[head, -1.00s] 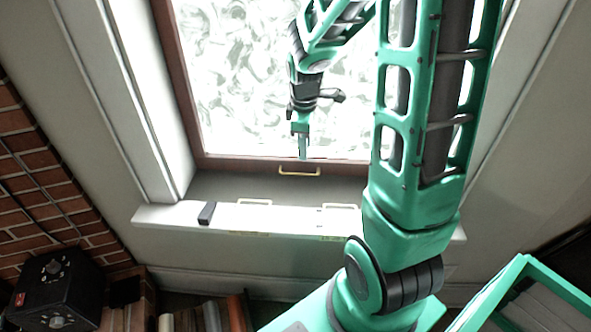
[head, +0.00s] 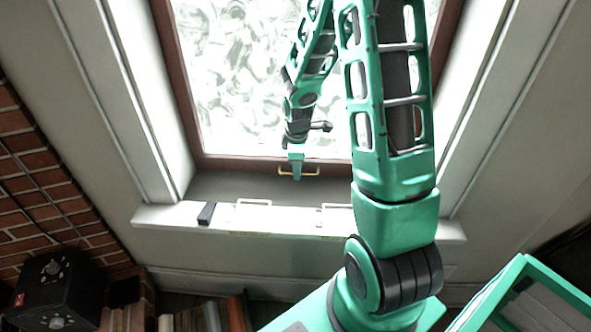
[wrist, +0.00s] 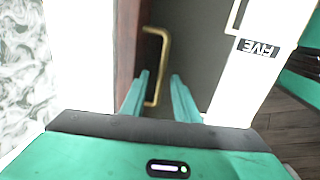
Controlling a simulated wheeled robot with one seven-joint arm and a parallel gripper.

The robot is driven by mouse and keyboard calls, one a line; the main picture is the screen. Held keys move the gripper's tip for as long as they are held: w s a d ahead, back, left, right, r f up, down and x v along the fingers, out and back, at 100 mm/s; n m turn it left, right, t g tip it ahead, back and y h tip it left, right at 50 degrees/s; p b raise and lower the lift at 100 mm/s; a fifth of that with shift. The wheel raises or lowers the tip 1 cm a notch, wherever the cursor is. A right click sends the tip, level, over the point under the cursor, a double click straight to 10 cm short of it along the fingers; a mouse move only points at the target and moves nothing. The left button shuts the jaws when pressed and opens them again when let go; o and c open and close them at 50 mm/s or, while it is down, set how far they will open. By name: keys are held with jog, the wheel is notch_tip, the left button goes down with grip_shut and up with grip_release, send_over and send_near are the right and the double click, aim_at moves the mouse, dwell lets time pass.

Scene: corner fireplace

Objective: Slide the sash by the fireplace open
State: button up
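The sash (head: 225,163) by the brick fireplace is a brown-framed window with patterned, bright glass. A brass handle (head: 313,174) sits on its bottom rail. My gripper (head: 296,176) points down at this handle in the head view and covers part of it. In the wrist view the brass handle (wrist: 165,55) runs between the tips of my two green fingers (wrist: 159,76). The fingers stand apart, with a gap around the handle. I cannot tell whether either finger touches it.
A black box (head: 55,292), books (head: 205,315) and brick wall (head: 40,175) are left; a green crate (head: 490,295) is right.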

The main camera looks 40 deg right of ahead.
jog(key=shift+f, duration=0.4)
grip_shut()
jog(key=shift+d, duration=0.1)
jog(key=shift+r, duration=0.15)
